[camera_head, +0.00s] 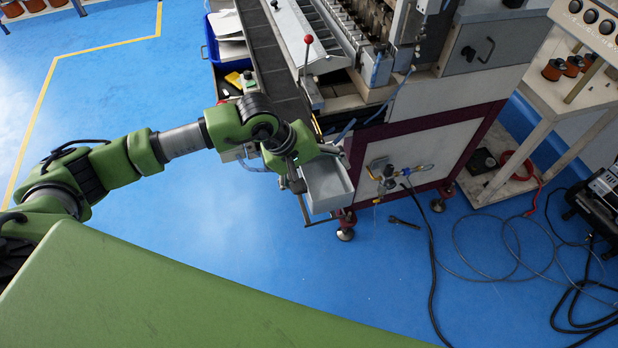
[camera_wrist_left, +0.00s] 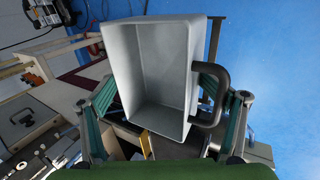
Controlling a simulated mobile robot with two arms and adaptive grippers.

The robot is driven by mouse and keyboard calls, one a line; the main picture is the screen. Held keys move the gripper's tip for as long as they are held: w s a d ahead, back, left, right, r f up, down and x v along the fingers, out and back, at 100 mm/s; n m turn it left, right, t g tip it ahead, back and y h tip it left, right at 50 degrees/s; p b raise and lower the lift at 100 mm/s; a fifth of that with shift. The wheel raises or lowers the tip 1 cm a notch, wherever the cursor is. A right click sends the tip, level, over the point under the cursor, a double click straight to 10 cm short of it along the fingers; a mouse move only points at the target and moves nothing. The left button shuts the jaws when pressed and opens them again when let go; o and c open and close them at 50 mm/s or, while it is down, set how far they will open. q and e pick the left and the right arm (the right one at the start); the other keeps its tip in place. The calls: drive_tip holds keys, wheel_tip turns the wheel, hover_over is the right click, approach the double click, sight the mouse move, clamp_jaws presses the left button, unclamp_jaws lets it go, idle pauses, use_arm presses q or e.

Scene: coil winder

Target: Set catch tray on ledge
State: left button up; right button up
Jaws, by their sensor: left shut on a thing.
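The catch tray is a light grey, open, empty box (camera_head: 328,186) at the front corner of the coil winder. My left gripper (camera_head: 297,172) is shut on it at its left side. In the left wrist view the tray (camera_wrist_left: 150,65) fills the upper middle, its open top facing the camera. A dark loop handle (camera_wrist_left: 220,95) is on its right side. A thin dark bracket (camera_head: 305,211) shows beside the tray's lower left. I cannot tell which part is the ledge. My right gripper is not in view.
The coil winder (camera_head: 440,125) stands behind and right of the tray, with valve fittings (camera_head: 388,177) on its front panel. A red-knobbed lever (camera_head: 307,42) rises above its bed. Cables (camera_head: 432,230) lie on the blue floor at right. The floor below the tray is mostly clear.

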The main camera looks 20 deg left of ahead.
sight(309, 185)
use_arm(q)
drive_tip(key=shift+w+a+f+p, duration=0.15)
drive_tip(key=shift+a+f+p, duration=0.05)
drive_tip(key=shift+a+f, duration=0.35)
drive_tip(key=shift+w+a+f+p, duration=0.15)
drive_tip(key=shift+a+f, duration=0.25)
drive_tip(key=shift+f, duration=0.25)
drive_tip(key=f, duration=0.1)
drive_tip(key=a+f+p, duration=0.1)
drive_tip(key=f, duration=0.1)
drive_tip(key=shift+w+d+f, duration=0.1)
drive_tip(key=shift+f, duration=0.55)
drive_tip(key=o, duration=1.4)
drive_tip(key=shift+c, duration=0.2)
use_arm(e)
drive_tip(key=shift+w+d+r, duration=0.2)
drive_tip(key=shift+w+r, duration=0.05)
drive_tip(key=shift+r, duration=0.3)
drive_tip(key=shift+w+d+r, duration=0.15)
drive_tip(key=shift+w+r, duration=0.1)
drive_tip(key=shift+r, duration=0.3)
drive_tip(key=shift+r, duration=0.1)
